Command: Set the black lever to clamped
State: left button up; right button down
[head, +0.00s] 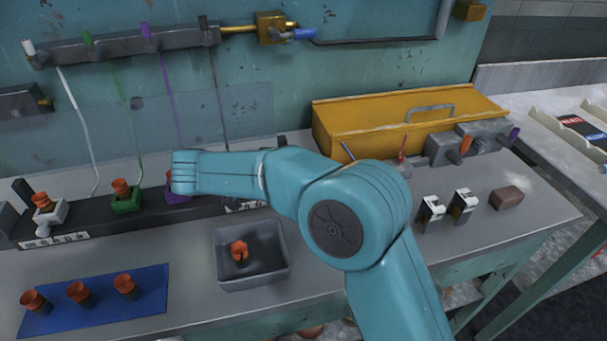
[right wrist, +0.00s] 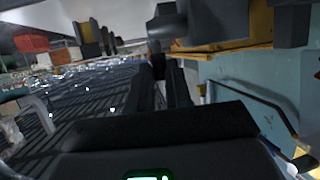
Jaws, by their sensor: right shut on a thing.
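The black lever (head: 204,23) stands upright near the right end of the dark bar on the teal wall, in the head view. A dark tube hangs below it. A white lever (head: 28,47), a green lever (head: 88,40) and a purple lever (head: 147,33) stand along the same bar. My right arm crosses the middle of the head view and hides its own gripper there. In the right wrist view my right gripper (right wrist: 163,82) is shut on a small dark, partly reddish thing between its fingertips, too dim to identify. My left gripper is not in view.
The rail below holds white, green and purple holders with orange-topped pieces; my arm covers part of it. A grey tray (head: 279,262) and a blue mat (head: 150,305) lie in front. A yellow box (head: 360,117) stands at the right, near small levered blocks.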

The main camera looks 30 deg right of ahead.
jog(key=shift+f, duration=0.1)
dwell(0.3)
jog(key=c, duration=1.1)
grip_release()
jog(key=shift+o, duration=0.2)
jog(key=p+v, duration=1.6)
jog(key=p, duration=0.1)
jog(key=shift+a, duration=0.2)
